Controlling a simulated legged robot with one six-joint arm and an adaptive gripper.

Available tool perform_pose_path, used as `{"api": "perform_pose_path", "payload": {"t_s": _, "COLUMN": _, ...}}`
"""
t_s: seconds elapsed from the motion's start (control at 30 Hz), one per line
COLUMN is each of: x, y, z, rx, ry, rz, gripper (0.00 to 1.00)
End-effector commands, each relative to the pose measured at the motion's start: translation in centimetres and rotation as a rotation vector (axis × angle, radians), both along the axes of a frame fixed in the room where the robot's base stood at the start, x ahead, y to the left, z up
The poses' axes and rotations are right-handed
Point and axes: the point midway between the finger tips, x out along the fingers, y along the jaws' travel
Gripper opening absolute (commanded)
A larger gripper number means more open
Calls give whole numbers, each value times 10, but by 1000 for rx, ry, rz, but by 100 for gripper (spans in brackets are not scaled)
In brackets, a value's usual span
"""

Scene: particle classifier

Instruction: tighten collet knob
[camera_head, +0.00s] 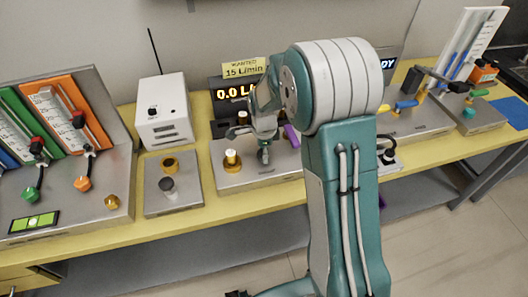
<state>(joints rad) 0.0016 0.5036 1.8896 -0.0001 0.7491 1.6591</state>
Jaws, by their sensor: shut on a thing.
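My gripper (264,143) points down over the steel plate (252,179) in the middle of the bench. It is shut on a small grey knob-like part low down at its fingertips. The fingers and wrist hide most of this part, so I cannot tell for sure whether it is the collet knob. A brass fitting with a pale top (232,160) stands upright on the same plate, just left of my gripper and apart from it. A purple piece (291,136) shows right behind my gripper, partly hidden.
A display reading 0.0 (232,94) stands behind, under a "WANTED 15 L/min" sign (245,68). A white box (165,112) and a small plate with a brass ring (170,165) are left. A sloped panel (85,120) is far left. My arm hides the bench's middle right.

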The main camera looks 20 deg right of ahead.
Motion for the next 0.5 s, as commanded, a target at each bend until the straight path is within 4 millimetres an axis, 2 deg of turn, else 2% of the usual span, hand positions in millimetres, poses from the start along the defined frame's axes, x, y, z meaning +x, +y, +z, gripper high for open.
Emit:
{"api": "perform_pose_path", "payload": {"t_s": 0.3, "x": 0, "y": 1, "z": -1, "rx": 1, "ry": 0, "rz": 0, "gripper": 6}}
{"api": "perform_pose_path", "payload": {"t_s": 0.33, "x": 0, "y": 1, "z": -1, "rx": 1, "ry": 0, "rz": 0, "gripper": 62}}
{"api": "perform_pose_path", "payload": {"t_s": 0.4, "x": 0, "y": 1, "z": -1, "rx": 1, "ry": 0, "rz": 0, "gripper": 88}}
{"api": "perform_pose_path", "payload": {"t_s": 0.5, "x": 0, "y": 1, "z": -1, "rx": 1, "ry": 0, "rz": 0, "gripper": 88}}
